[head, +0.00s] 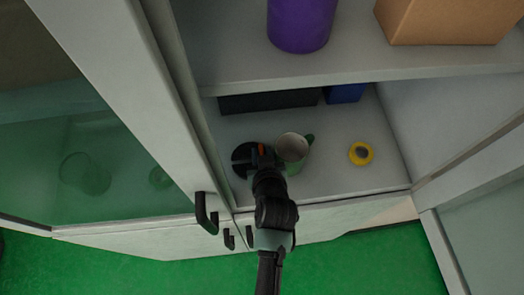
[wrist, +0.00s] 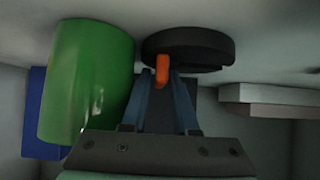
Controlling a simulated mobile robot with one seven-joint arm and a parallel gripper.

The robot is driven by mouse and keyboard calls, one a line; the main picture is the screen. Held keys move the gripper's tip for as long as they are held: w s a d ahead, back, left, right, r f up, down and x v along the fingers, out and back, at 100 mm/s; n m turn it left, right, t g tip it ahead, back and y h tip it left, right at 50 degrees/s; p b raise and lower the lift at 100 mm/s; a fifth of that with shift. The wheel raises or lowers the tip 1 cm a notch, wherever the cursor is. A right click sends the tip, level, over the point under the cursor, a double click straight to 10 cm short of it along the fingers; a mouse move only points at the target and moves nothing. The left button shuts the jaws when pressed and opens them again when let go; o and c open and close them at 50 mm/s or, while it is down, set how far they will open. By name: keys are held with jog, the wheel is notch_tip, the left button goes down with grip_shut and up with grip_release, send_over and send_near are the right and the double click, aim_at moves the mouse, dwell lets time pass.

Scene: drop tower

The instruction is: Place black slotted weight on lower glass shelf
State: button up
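The black slotted weight (head: 241,160) is a dark round disc at the left of the cabinet shelf, with an orange tab. It also shows in the wrist view (wrist: 205,48). My gripper (head: 261,151) reaches in from the front; in the wrist view (wrist: 162,74) its fingers close in on the orange tab from both sides. I cannot tell whether the disc rests on the shelf or is slightly raised. The lower shelf (head: 330,180) is light grey and opaque-looking. My gripper partly hides the disc in the head view.
A green mug (head: 294,150) stands close right of my gripper. A yellow object (head: 361,153) sits further right. Black (head: 270,101) and blue (head: 345,93) boxes are at the back. A purple cylinder (head: 300,22) and cardboard box (head: 445,18) are on the shelf above. A glass door (head: 90,150) is left.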

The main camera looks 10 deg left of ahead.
jog(key=shift+r, duration=0.25)
jog(key=shift+s+d, duration=0.1)
jog(key=shift+s, duration=0.15)
jog(key=b+v, duration=0.1)
jog(key=v, duration=1)
jog(key=shift+r, duration=0.25)
jog(key=shift+s, duration=0.15)
